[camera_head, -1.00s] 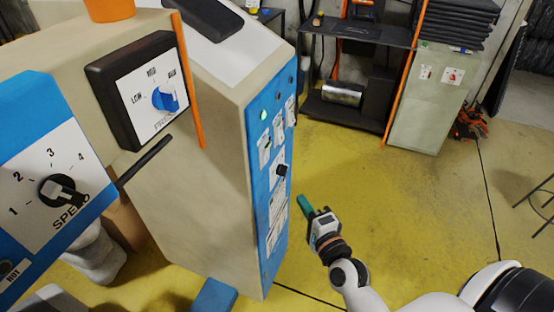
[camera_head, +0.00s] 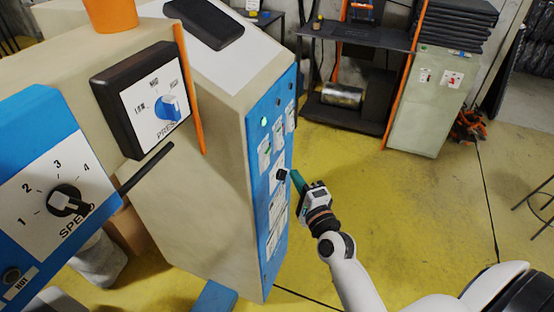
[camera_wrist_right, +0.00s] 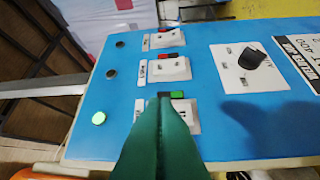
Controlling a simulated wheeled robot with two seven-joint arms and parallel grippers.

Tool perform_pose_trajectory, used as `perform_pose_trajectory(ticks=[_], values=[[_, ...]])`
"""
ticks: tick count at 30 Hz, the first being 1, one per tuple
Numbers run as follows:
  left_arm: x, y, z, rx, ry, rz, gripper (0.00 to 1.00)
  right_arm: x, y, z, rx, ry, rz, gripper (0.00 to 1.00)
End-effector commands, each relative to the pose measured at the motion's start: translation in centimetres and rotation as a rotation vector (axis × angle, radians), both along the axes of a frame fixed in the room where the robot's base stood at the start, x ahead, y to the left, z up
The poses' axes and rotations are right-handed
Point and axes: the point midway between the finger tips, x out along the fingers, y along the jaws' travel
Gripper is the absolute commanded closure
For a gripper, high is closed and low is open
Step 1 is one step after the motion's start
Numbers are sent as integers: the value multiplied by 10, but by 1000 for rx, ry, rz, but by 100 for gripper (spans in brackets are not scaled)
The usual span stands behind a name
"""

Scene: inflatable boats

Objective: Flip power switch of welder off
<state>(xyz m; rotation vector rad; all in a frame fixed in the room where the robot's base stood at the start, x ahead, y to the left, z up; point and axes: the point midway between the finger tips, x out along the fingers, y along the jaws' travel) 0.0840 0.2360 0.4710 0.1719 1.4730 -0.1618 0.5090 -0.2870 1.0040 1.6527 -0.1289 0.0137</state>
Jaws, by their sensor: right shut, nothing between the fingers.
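The welder is a beige cabinet (camera_head: 200,190) with a blue front panel (camera_head: 269,243). In the right wrist view the blue panel (camera_wrist_right: 75,146) carries a row of rocker switches on white plates. The nearest switch (camera_wrist_right: 177,95) shows a green half beside a lit green lamp (camera_wrist_right: 99,118). The middle switch (camera_wrist_right: 167,69) and far switch (camera_wrist_right: 164,40) show red parts. My right gripper (camera_head: 295,174) is shut and empty, its teal fingertips (camera_wrist_right: 160,105) at the nearest switch and partly hiding it. I cannot tell whether they touch. My left gripper is not in view.
A black rotary knob (camera_wrist_right: 252,56) sits beside the switches. A box with a blue dial (camera_head: 167,107) and a speed dial (camera_head: 65,200) are at the left. A shelf (camera_head: 358,37) and grey-green cabinet (camera_head: 418,115) stand behind. The yellow floor (camera_head: 410,200) is open at right.

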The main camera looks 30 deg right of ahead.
Motion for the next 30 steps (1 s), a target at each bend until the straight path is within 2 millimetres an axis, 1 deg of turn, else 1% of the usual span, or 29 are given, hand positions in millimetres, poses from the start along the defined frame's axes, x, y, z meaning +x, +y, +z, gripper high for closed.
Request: perform_pose_trajectory(ticks=[1,5,6,9,12,17,26,30], values=[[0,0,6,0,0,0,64,12,-1,5,0,-2,1,100],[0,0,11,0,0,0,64,39,-3,6,0,-1,1,100],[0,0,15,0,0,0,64,44,2,8,2,0,1,100],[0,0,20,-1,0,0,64,54,12,9,3,1,1,100],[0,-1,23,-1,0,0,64,62,18,9,1,1,0,100],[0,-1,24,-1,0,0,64,66,23,8,-1,1,0,100],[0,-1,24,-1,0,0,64,67,23,8,-1,1,0,100],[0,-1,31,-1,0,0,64,68,24,11,-9,12,0,100]])
